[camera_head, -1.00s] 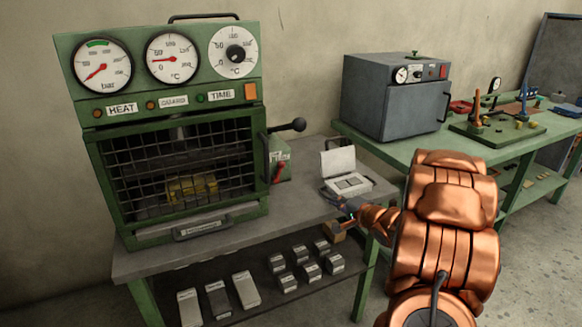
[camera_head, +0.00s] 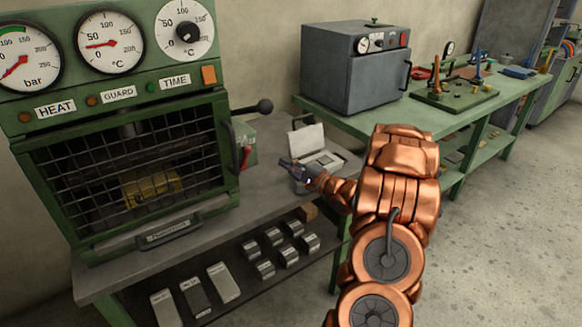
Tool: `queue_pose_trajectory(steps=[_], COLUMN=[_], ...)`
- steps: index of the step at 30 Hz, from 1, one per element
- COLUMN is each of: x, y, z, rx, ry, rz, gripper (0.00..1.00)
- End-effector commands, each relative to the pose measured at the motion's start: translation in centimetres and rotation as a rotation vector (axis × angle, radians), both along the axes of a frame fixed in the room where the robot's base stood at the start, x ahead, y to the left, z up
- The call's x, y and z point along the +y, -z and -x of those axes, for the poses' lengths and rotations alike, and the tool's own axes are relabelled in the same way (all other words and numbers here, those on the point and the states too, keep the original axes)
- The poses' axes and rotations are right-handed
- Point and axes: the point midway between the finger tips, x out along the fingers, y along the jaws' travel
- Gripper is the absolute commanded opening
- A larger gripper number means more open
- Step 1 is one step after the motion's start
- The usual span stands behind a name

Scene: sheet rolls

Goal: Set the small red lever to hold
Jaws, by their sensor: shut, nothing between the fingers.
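The small red lever (camera_head: 246,157) sits on the green box (camera_head: 240,139) at the right side of the green press (camera_head: 65,152). It points down and slightly left. My gripper (camera_head: 284,163) is shut and empty, to the right of the lever and a little lower in the picture, apart from it. It is in front of the open white case on the bench. The writing beside the lever is too small to read, so I cannot tell which label it points to.
A black ball-ended handle (camera_head: 264,106) sticks out above the lever. The wire guard (camera_head: 140,165) covers the press front. A white open case (camera_head: 318,152) stands on the grey bench (camera_head: 262,195). Metal blocks lie on the lower shelf. A grey oven (camera_head: 350,75) stands behind on another green bench.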

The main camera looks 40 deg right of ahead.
Motion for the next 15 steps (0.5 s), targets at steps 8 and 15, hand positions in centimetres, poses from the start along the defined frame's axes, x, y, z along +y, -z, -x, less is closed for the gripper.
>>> queue_pose_trajectory(steps=[8, 15], x=[1.1, 3.2], y=[-0.4, -1.1], z=[-4.3, -6.7], rx=[-0.002, -0.001], ry=[-0.006, -0.006], rz=[0.004, 0.002], gripper=[0.0, 0.0])
